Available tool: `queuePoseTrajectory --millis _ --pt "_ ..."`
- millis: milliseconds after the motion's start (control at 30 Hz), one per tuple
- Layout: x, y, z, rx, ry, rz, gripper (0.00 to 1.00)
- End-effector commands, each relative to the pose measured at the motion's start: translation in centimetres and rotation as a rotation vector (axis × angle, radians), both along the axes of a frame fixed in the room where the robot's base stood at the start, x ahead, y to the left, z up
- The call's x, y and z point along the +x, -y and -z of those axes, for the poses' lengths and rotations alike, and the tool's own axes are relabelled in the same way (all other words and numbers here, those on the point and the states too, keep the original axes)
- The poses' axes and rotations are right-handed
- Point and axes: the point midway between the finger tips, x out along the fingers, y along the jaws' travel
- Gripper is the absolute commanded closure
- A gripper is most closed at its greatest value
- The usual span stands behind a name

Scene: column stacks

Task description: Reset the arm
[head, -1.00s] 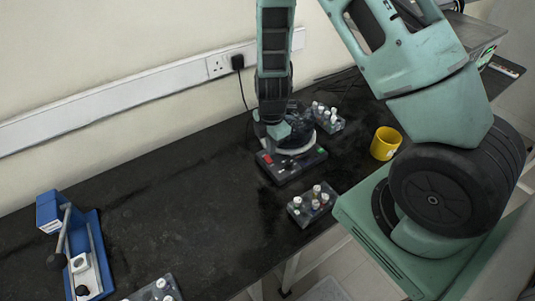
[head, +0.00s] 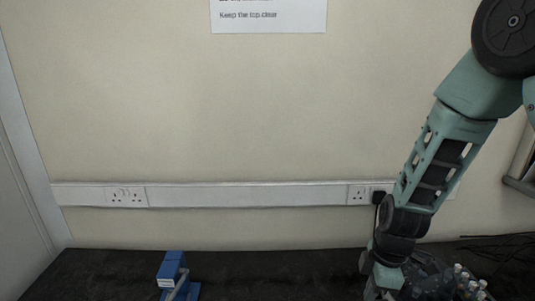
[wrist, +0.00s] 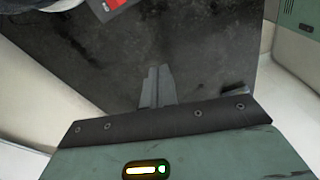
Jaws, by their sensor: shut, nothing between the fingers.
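My arm comes down from the upper right in the head view, its lower end at the bottom edge. My gripper (wrist: 157,72) shows in the wrist view with its two grey fingers together and nothing between them. It is over the dark bench top (wrist: 205,50). In the head view the fingers are not clearly visible.
A blue device (head: 171,272) stands on the bench, left of centre. A rack of white-capped vials (head: 468,284) is right of my arm. A red-marked dark device (wrist: 114,4) is at the wrist view's top edge. Wall sockets (head: 126,196) run behind.

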Motion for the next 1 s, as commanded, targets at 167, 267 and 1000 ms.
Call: queuePoseTrajectory --millis 167,267,1000 --pt "-4.7 -6.5 -6.5 0.055 -0.044 0.179 1.00" --pt "-8.1 -8.8 -9.5 0.054 -0.071 0.282 1.00" --pt "-19.8 -10.3 -15.8 -0.057 -0.053 0.666 1.00"
